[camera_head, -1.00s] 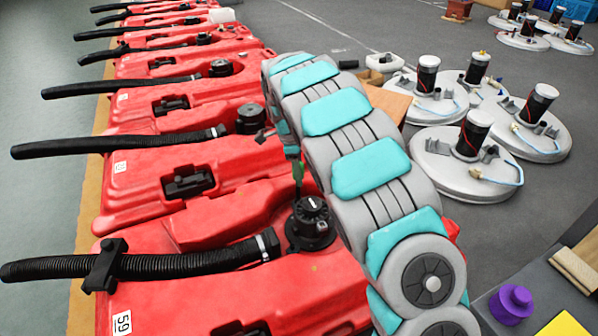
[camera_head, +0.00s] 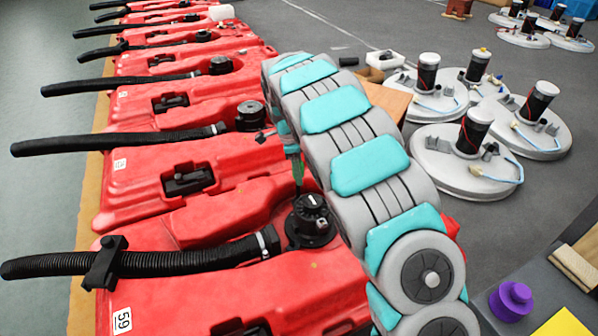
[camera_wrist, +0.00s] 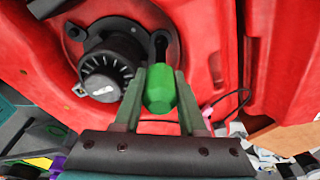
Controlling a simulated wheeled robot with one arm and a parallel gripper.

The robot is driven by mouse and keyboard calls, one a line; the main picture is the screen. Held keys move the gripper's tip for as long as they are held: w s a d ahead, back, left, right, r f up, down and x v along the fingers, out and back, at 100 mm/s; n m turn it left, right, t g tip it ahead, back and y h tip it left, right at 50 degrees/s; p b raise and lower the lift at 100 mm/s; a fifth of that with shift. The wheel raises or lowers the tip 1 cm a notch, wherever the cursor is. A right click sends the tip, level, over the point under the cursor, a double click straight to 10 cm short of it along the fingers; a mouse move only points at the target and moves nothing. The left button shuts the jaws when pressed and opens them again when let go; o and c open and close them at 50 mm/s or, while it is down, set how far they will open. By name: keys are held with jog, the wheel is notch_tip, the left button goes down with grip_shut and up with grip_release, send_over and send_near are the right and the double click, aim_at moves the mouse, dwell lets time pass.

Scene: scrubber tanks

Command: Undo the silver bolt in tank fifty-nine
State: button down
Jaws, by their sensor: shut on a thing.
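Tank fifty-nine is the nearest red tank (camera_head: 200,309), with a "59" label (camera_head: 122,321) at its front left. A black round cap (camera_head: 309,210) stands on it beside my arm and shows large in the wrist view (camera_wrist: 108,72). My gripper (camera_wrist: 160,78) is shut on a green-handled tool (camera_wrist: 160,92). The tool's dark shaft points down at the black flange beside the cap, and the handle also shows small in the head view (camera_head: 297,168). The tool's tip and any silver bolt under it cannot be made out; I cannot tell whether they touch.
A black corrugated hose (camera_head: 190,262) runs left from the cap. More red tanks (camera_head: 180,150) stand in a row behind. White round units (camera_head: 465,160) stand on the floor at right. A purple knob (camera_head: 511,302) sits on the dark surface at lower right.

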jog(key=n+t+p, duration=0.1)
jog(key=n, duration=0.4)
jog(key=shift+r+n, duration=0.15)
jog(key=shift+n, duration=0.15)
jog(key=n, duration=0.2)
jog(key=n+p, duration=0.1)
jog(key=n, duration=0.1)
jog(key=shift+w+n+t+y, duration=0.1)
jog(key=shift+n+t+y, duration=0.2)
jog(key=shift+a+n+p, duration=0.1)
jog(key=shift+n+p, duration=0.2)
jog(key=shift+n, duration=0.8)
jog(key=n+p, duration=0.1)
jog(key=n, duration=0.2)
jog(key=shift+a+n+y, duration=0.1)
jog(key=shift+n+y, duration=0.2)
jog(key=shift+y, duration=0.1)
jog(key=n, duration=0.4)
jog(key=shift+n+y+p, duration=0.3)
jog(key=shift+p, duration=0.05)
